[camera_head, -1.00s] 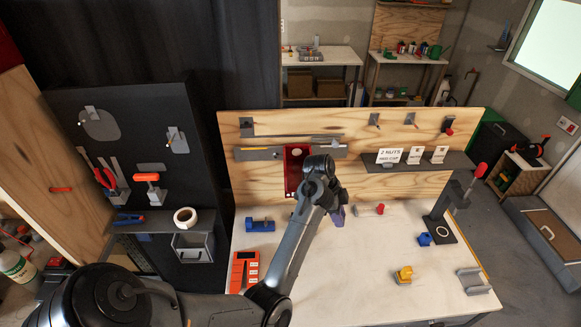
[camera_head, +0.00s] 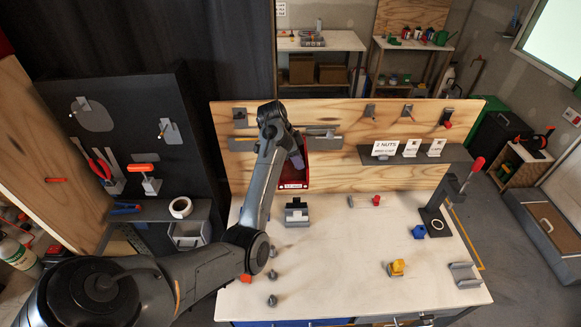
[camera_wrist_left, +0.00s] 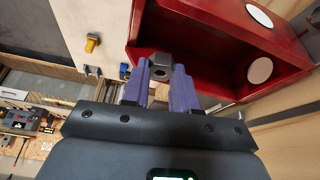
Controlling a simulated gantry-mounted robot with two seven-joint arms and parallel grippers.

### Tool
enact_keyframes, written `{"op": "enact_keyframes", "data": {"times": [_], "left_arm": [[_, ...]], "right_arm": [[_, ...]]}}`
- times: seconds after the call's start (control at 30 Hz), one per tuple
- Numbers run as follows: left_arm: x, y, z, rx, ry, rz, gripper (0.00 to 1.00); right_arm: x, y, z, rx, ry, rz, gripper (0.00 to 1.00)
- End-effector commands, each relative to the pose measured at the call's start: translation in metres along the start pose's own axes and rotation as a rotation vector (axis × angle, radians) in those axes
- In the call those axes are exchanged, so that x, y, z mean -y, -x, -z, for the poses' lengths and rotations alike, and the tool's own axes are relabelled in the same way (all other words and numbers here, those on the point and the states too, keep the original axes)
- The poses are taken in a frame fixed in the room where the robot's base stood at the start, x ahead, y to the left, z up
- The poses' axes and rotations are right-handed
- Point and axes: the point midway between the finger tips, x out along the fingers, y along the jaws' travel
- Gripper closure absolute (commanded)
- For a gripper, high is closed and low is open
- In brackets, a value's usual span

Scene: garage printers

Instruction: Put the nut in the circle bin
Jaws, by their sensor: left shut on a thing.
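My left gripper (camera_head: 298,158) is raised at the back panel, in front of the red bin (camera_head: 322,170). In the left wrist view its purple fingers (camera_wrist_left: 161,82) are shut on a dark grey nut (camera_wrist_left: 161,66). In the head view the arm and gripper cover part of the bin, and the nut is hidden. I cannot tell whether the nut is inside the bin's rim. My right gripper is in neither view.
Several small grey pieces (camera_head: 272,275) stand on the pale worktable (camera_head: 340,270). Signs (camera_head: 398,148) stand on the right shelf.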

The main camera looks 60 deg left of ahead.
Motion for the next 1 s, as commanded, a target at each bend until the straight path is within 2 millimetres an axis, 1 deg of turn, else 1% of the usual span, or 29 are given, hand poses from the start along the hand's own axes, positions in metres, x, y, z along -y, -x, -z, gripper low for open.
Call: {"op": "enact_keyframes", "data": {"times": [0.03, 0.1, 0.3, 0.43, 0.7, 0.8, 1.0], "left_arm": [[0.007, -0.001, -0.006, 0.001, 0.002, -0.001, 1.00], [0.015, -0.004, -0.013, 0.000, 0.002, -0.001, 1.00], [0.026, -0.011, -0.023, 0.000, 0.000, 0.000, 1.00], [0.027, -0.017, -0.025, 0.001, -0.001, -0.002, 1.00], [0.026, -0.045, -0.037, 0.000, -0.001, -0.001, 1.00], [0.026, -0.049, -0.039, 0.000, 0.000, -0.001, 1.00], [0.026, -0.049, -0.039, 0.000, -0.001, 0.000, 1.00]], "right_arm": [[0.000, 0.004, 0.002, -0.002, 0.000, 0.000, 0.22], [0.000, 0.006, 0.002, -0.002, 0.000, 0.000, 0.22], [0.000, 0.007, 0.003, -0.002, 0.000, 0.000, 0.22], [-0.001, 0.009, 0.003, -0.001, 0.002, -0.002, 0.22], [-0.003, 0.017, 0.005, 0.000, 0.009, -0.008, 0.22], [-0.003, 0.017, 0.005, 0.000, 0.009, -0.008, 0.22], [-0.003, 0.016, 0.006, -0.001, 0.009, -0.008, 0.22]]}}
